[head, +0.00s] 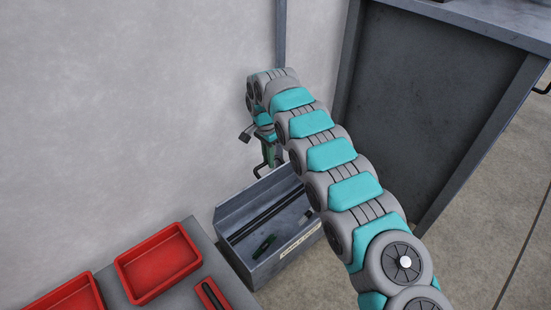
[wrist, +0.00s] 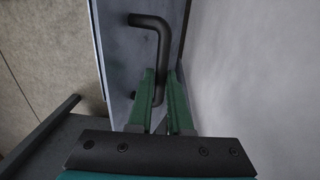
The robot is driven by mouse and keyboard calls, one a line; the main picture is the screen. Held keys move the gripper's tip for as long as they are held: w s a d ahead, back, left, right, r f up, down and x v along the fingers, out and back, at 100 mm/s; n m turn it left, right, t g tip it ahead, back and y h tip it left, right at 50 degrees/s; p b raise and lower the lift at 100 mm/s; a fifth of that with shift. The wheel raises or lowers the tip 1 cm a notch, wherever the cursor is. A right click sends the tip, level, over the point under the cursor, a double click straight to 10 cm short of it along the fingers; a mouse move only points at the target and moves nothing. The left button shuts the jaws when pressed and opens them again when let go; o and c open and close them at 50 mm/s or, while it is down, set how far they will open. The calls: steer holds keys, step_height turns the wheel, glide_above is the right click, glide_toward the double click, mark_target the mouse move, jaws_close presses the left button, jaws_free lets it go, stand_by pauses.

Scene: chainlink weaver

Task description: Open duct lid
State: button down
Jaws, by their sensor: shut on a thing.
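My gripper (wrist: 161,86) has green fingers shut on a dark bent bar handle (wrist: 151,21) in the wrist view. The handle is fixed to a blue-grey panel (wrist: 116,50), which seems to be the duct lid. In the head view my gripper (head: 266,158) is low by the wall, just above the back of a grey metal box. My arm hides much of that area, and I cannot tell there how far the lid stands open.
The open grey box (head: 232,212) holds dark rods and a green-handled tool. Red trays (head: 158,262) lie on a grey surface at lower left. A dark metal bench (head: 420,90) stands at right. The pale wall (head: 130,100) is close beside my gripper. Concrete floor (head: 500,215) is clear at right.

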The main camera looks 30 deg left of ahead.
steer(key=shift+s+a, duration=0.1)
steer(key=shift+a, duration=0.25)
steer(key=c, duration=0.8)
jaws_free()
steer(key=shift+c, duration=0.2)
steer(key=r, duration=0.3)
steer(key=shift+s+d+r, duration=0.15)
steer(key=shift+d+r, duration=0.05)
steer(key=shift+r, duration=0.05)
steer(key=shift+s+d+r, duration=0.1)
steer(key=shift+s, duration=0.05)
